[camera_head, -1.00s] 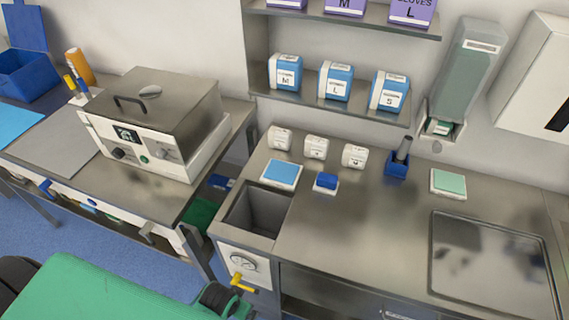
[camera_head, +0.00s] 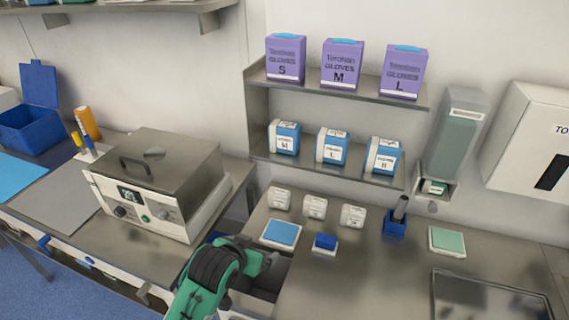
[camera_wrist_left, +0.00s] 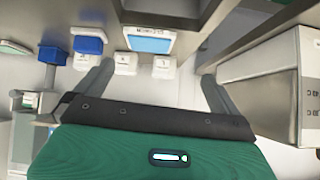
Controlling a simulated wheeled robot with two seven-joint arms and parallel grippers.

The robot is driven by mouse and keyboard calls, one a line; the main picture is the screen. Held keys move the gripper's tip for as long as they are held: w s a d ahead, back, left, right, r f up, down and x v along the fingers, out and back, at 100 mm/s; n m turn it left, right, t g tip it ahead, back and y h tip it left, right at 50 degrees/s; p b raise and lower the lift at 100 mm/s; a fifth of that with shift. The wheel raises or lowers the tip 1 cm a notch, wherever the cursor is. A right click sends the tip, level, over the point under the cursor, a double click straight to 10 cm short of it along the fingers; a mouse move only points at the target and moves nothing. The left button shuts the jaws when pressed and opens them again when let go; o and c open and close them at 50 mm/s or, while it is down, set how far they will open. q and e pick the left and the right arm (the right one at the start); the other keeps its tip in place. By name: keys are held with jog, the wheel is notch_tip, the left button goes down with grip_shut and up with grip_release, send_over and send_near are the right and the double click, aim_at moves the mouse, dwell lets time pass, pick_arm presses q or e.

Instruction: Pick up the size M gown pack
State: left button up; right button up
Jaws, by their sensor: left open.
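The pack marked M (camera_head: 284,137) is blue and white and stands at the left end of the lower wall shelf (camera_head: 330,173). Similar packs marked L (camera_head: 332,146) and, at the right end, S (camera_head: 382,155) stand beside it. My left gripper (camera_head: 257,251) is low over the counter near the sink, below and to the left of the packs, and apart from them. In the left wrist view its two fingers (camera_wrist_left: 155,70) are spread with nothing between them. The M pack does not show in that view. My right gripper is not in view.
Purple glove boxes (camera_head: 341,65) stand on the upper shelf. Small white packs (camera_head: 315,207), a blue pad (camera_head: 281,233) and a blue holder (camera_head: 396,221) are on the counter. A steel-lidded device (camera_head: 160,180) stands left of my arm. A dispenser (camera_head: 456,140) hangs right of the shelves.

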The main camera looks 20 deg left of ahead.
pick_arm(q)
jog(key=w+r+t, duration=0.4)
jog(key=w+r, duration=0.7)
jog(key=r, duration=0.2)
jog(key=t, duration=0.2)
send_near(282, 129)
jog(key=w, duration=0.1)
jog(key=shift+n, duration=0.4)
jog(key=p+x, duration=0.1)
jog(key=x, duration=0.4)
jog(key=p+x, duration=0.1)
jog(key=x, duration=0.2)
jog(key=shift+d+f+p, duration=0.1)
jog(key=shift+f+p, duration=0.15)
jog(key=shift+p, duration=0.1)
jog(key=shift+w+p, duration=0.4)
jog(key=p+x, duration=0.2)
jog(key=x, duration=0.2)
jog(key=shift+w+f, duration=0.15)
jog(key=shift+w, duration=0.1)
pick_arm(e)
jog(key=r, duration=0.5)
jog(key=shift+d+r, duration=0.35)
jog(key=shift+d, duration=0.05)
pick_arm(q)
jog(key=c, duration=1.1)
